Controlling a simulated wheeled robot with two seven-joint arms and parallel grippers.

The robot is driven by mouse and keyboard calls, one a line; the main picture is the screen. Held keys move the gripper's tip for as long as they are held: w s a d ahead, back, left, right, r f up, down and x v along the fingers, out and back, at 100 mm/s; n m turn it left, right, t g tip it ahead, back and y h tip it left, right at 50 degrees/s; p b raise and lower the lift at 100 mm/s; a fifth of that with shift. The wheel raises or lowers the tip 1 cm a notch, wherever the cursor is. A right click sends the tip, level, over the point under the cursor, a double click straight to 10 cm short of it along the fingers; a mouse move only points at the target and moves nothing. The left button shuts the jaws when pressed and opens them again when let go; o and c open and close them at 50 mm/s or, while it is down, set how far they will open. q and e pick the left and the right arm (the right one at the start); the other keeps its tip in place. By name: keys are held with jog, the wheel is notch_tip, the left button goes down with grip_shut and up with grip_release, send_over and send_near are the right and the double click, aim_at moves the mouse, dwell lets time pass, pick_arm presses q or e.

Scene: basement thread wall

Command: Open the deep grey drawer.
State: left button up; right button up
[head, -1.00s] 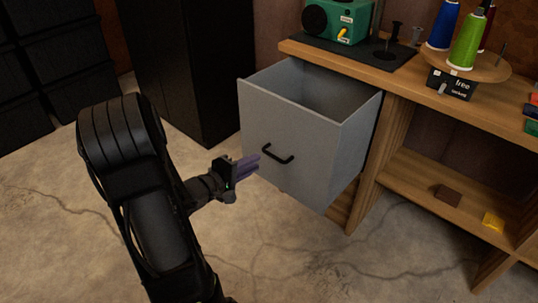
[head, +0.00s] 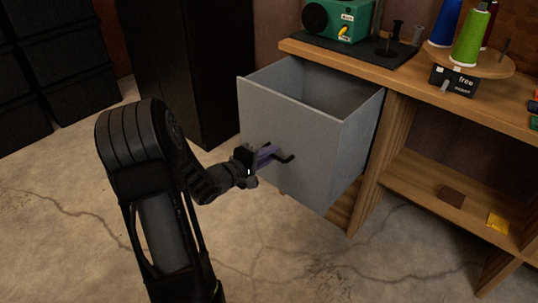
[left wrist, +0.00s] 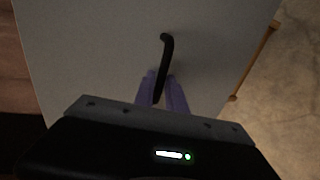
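The deep grey drawer (head: 285,140) stands pulled well out of the wooden bench, its empty-looking inside showing from above. Its front also fills much of the left wrist view (left wrist: 95,50). A black bar handle (head: 287,159) is on the front; it also shows in the left wrist view (left wrist: 166,55). My left gripper (head: 270,153) is at the handle's left part. In the left wrist view its purple fingers (left wrist: 161,80) stand on both sides of the bar, apart from each other; contact is unclear. My right gripper is not in view.
The wooden bench (head: 455,108) carries a green device (head: 340,20), a dark mat and thread spools (head: 470,40). A lower shelf holds a brown and a yellow piece. A black cabinet (head: 190,70) stands behind left. The floor before the drawer is clear.

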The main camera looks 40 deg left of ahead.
aim_at(281, 146)
pick_arm(q)
grip_shut()
jog(key=shift+f, duration=0.1)
dwell(1.0)
jog(key=shift+w, duration=0.25)
jog(key=p+x, duration=0.1)
jog(key=x, duration=0.1)
jog(key=r+p+x, duration=0.1)
jog(key=x, duration=0.1)
jog(key=shift+w+p, duration=0.4)
jog(key=shift+w, duration=0.05)
jog(key=shift+o, duration=0.8)
grip_release()
jog(key=shift+f, duration=0.1)
